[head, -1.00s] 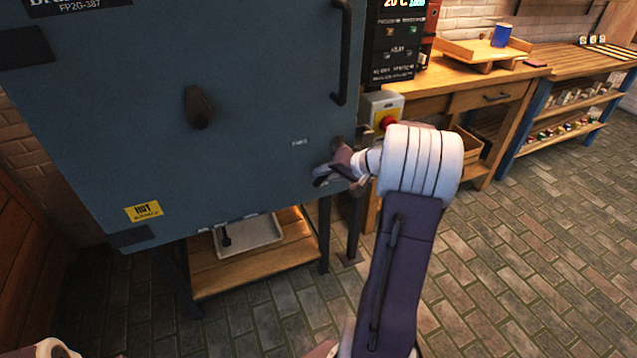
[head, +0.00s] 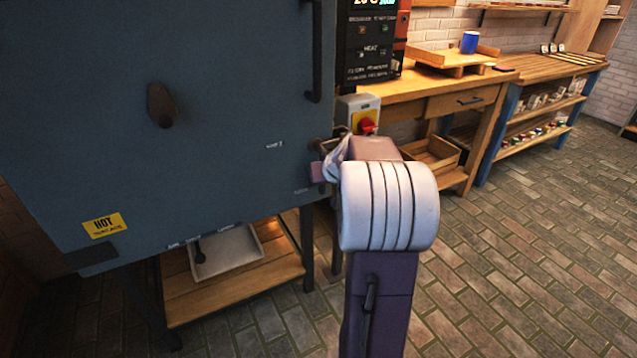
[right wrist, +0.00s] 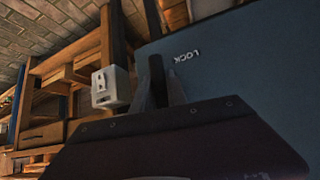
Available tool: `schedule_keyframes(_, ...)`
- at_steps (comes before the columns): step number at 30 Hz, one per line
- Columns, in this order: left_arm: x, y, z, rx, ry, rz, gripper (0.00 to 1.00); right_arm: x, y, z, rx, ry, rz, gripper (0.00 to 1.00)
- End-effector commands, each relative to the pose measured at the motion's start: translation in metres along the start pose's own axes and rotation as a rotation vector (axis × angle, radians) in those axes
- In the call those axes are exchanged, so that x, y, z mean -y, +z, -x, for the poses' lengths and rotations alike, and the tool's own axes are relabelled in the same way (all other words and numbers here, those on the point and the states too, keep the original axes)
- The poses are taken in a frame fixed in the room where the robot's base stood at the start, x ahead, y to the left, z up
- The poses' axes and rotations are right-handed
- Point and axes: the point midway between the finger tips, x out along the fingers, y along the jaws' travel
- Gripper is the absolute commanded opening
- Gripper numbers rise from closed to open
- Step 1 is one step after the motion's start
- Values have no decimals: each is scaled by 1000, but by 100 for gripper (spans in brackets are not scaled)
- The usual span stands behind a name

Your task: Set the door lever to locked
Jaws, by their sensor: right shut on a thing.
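The door lever (right wrist: 156,68) is a dark bar at the side edge of the blue-grey kiln door (head: 230,70). In the right wrist view it stands between the fingers of my right gripper (right wrist: 160,92), which is shut on it. The white LOCK label (right wrist: 187,54) is beside the lever on the door face. In the head view my right gripper (head: 326,165) is at the door's lower right edge, and my arm and fingers hide most of the lever. I cannot tell the lever's exact angle. My left gripper is not in view.
A grey and yellow box with a red button (head: 367,126) is just behind my right gripper. A wooden workbench (head: 430,94) stands to the right. A tray (head: 228,252) lies on the shelf under the kiln. The brick floor (head: 500,260) at right is clear.

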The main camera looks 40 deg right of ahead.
Motion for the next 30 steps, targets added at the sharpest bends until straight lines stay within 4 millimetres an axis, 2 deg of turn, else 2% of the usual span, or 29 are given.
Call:
schedule_keyframes(19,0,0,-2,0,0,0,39,-4,1,-1,-6,31,32,0)
schedule_keyframes(20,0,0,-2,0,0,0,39,-4,1,-1,-6,31,32,27)
schedule_keyframes(21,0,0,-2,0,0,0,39,-4,1,-1,-6,31,32,38)
schedule_keyframes(30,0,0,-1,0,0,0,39,-4,0,0,-7,29,29,40)
